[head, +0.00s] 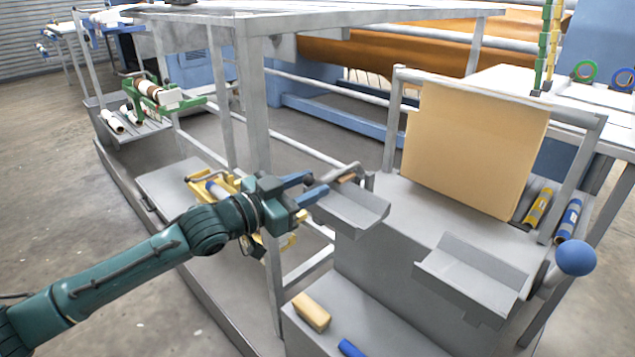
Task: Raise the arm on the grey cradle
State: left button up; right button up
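A grey cradle (352,212), a shallow V-shaped trough, sits at the middle of the view beside the grey stepped block. A thin grey arm (338,173) with a small brown part lies low along its back edge. My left gripper (314,186) reaches in from the left, with its two blue fingers spread apart at the cradle's left end. I see nothing between the fingers; whether they touch the arm I cannot tell. A second grey trough (470,272) stands to the right, near a blue ball knob (576,258). My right gripper is not in view.
A tan board (475,148) stands on the grey block behind the troughs. A tan block (311,312) lies on the lower step. Grey posts and rails stand close around my gripper.

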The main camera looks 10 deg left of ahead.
aim_at(338, 176)
pick_arm(q)
jog(key=shift+x, duration=1.3)
jog(key=shift+c, duration=0.5)
grip_shut()
